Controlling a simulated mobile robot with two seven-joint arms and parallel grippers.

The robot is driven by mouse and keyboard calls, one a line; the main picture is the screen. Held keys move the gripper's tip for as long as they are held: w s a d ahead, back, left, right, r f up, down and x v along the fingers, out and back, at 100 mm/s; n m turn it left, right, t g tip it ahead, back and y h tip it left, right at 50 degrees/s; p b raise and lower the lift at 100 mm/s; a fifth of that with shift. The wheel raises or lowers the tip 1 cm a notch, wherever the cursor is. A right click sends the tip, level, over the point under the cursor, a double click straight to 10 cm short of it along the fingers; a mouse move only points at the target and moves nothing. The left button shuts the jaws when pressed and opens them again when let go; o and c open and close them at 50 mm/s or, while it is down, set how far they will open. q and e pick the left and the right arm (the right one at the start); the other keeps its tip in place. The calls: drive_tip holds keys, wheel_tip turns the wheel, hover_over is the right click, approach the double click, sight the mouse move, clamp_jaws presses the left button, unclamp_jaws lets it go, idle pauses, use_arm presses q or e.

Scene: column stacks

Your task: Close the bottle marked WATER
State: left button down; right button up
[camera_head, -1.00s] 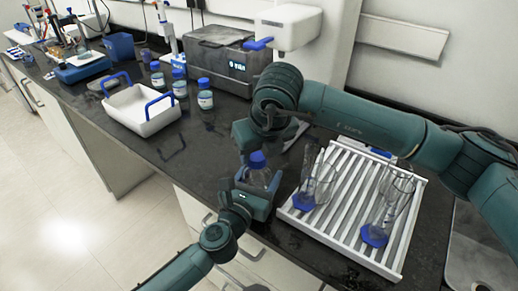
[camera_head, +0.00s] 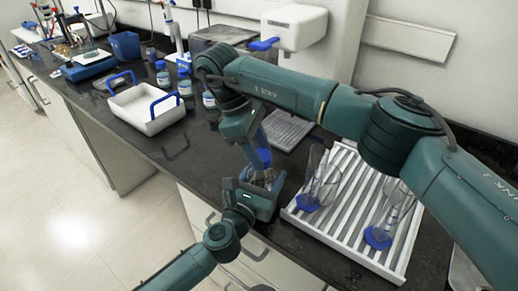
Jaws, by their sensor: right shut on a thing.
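A clear bottle (camera_head: 262,179) stands at the front edge of the dark bench, left of the slatted rack; its label cannot be read. A blue cap (camera_head: 264,157) is at its top; I cannot tell whether it sits on the neck or just above. My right gripper (camera_head: 261,148) comes down from above and is shut on the cap. My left gripper (camera_head: 262,190) is at the bottle's body from the front, low down; its fingers are partly hidden, so I cannot tell whether they grip.
A white slatted rack (camera_head: 345,245) with glass cylinders on blue bases (camera_head: 378,238) stands close on the right. Several blue-capped bottles (camera_head: 184,82) and a white tray with blue handles (camera_head: 146,122) stand back left. A grey ridged plate (camera_head: 287,132) lies behind my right gripper.

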drive_tip(key=o, duration=0.9)
drive_tip(key=shift+o, duration=0.2)
drive_tip(key=shift+r, duration=0.1)
drive_tip(key=shift+r, duration=2.2)
drive_tip(key=shift+c, duration=0.4)
